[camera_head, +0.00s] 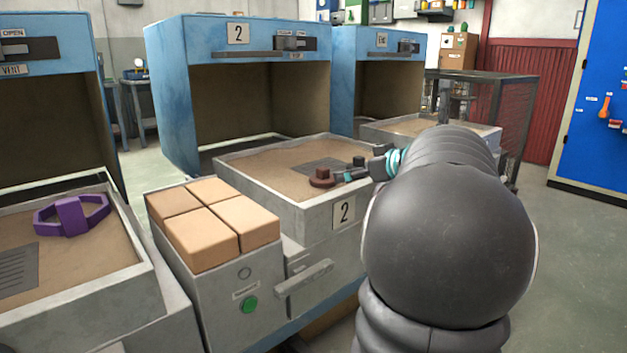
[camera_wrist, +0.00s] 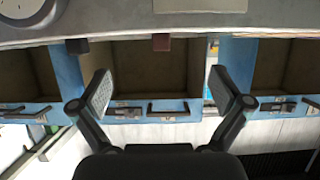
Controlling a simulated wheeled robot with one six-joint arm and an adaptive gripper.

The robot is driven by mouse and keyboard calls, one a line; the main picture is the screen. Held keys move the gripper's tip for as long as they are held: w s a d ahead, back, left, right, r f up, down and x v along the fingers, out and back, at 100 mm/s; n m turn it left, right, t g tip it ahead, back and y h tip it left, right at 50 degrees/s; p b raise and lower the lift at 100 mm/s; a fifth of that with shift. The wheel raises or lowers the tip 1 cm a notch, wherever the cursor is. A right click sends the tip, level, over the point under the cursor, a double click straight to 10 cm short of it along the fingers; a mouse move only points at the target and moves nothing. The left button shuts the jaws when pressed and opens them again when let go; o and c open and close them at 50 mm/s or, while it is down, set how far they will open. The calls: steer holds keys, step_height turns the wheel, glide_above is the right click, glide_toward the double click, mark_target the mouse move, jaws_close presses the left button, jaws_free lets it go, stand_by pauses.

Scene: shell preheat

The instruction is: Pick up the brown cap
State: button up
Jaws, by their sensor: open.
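The brown cap (camera_head: 321,178), a dark round disc with a raised block on top, sits on the sandy bed of the middle tray marked 2 (camera_head: 343,213), toward its front. My gripper (camera_head: 350,170) reaches over this tray from the right, its tips close to the cap. Whether they touch it is unclear from this angle. In the wrist view my gripper (camera_wrist: 164,90) has its two fingers wide apart with nothing between them. A small dark red-brown block (camera_wrist: 161,42) shows beyond the fingertips there, probably the cap's top.
A purple handled piece (camera_head: 72,215) lies in the left tray. Several tan blocks (camera_head: 207,222) sit on the grey cabinet beside the middle tray. Blue oven 2 (camera_head: 237,85) stands open behind. A grey grate (camera_head: 320,165) lies in the tray's bed.

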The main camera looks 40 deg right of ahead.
mark_target(327, 177)
steer(key=x, duration=0.6)
steer(key=shift+a, duration=0.2)
steer(key=shift+f+p+x, duration=0.2)
steer(key=shift+p+x, duration=0.35)
steer(key=shift+x, duration=2.35)
steer(key=shift+d, duration=0.1)
steer(key=c, duration=1.2)
